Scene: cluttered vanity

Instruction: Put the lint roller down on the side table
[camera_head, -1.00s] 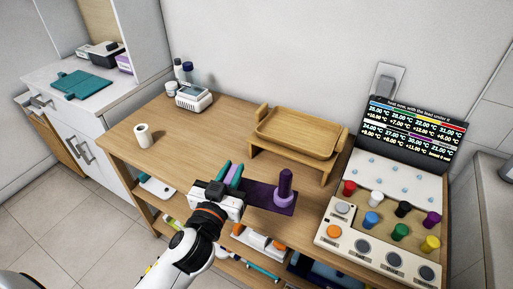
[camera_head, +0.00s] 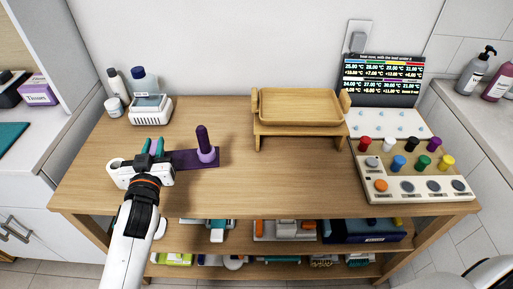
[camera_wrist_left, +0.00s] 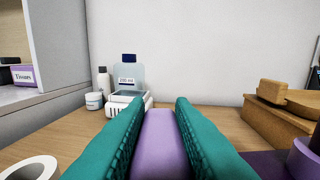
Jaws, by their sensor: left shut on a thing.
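The purple thing I hold, apparently the lint roller (camera_head: 204,150), has a dark purple flat part and an upright post with a lavender collar. My left gripper (camera_head: 155,148) is shut on its lavender part (camera_wrist_left: 159,145), between teal fingers in the left wrist view. I hold it over the left part of the wooden table (camera_head: 260,187), apparently the side table. I cannot tell whether it touches the top. My right gripper is out of view.
A white roll (camera_wrist_left: 30,170) stands close to the left of my left gripper. A white device (camera_head: 150,110) and bottles stand behind. A wooden tray (camera_head: 300,106) on a stand and a knobbed panel (camera_head: 415,188) are to the right. The front middle is clear.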

